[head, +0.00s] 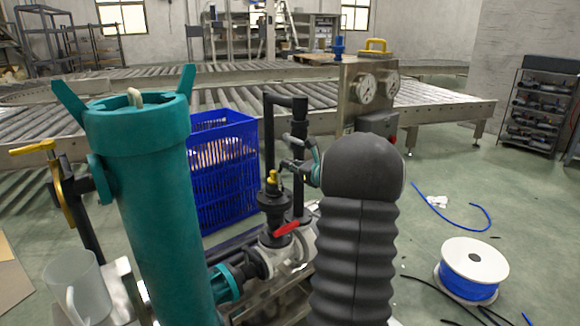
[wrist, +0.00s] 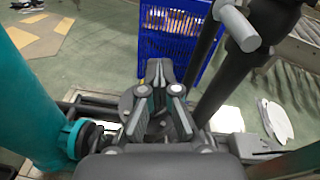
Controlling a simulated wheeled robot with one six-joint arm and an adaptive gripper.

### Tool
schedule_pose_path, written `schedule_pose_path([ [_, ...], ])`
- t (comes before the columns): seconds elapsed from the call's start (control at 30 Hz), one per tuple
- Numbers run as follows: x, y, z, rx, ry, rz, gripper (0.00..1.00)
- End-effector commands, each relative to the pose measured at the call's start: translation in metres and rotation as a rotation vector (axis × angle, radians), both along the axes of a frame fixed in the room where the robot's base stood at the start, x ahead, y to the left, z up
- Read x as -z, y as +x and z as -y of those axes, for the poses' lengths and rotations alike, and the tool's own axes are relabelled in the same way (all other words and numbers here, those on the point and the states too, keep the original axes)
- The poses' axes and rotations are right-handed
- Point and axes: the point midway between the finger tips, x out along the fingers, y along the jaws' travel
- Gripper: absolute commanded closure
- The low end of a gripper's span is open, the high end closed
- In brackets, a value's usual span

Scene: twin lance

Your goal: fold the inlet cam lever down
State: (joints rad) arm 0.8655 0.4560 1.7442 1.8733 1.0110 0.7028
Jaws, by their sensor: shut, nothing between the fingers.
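I cannot tell for certain which part is the inlet cam lever. A red lever (head: 286,229) sits tilted on the pale fitting below a black coupling (head: 272,205) with a yellow top. A short grey bar (head: 294,141) sticks out by the black upright pipe (head: 300,115); a grey bar (wrist: 237,28) also shows close up at the upper right of the wrist view. My gripper (head: 287,165) is beside the pipe, above and right of the coupling, partly hidden by my arm. In the wrist view my gripper (wrist: 161,76) is shut and empty, its tips together.
A teal vessel (head: 155,190) stands close on the left, with a yellow-handled valve (head: 38,147) beside it. A blue crate (head: 222,170) is behind the piping. Gauges (head: 366,88) stand behind my arm. A blue hose reel (head: 470,272) lies on the floor at right.

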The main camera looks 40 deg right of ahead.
Motion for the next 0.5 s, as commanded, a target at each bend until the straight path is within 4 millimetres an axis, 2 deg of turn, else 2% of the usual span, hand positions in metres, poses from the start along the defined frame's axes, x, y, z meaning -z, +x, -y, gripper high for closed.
schedule_pose_path([
  [0.17,0.008,-0.023,0.009,0.004,-0.001,-0.002,1.00],
  [0.3,-0.025,-0.035,0.011,0.005,-0.004,0.000,1.00],
  [0.5,-0.059,-0.046,0.008,-0.005,-0.002,-0.003,1.00],
])
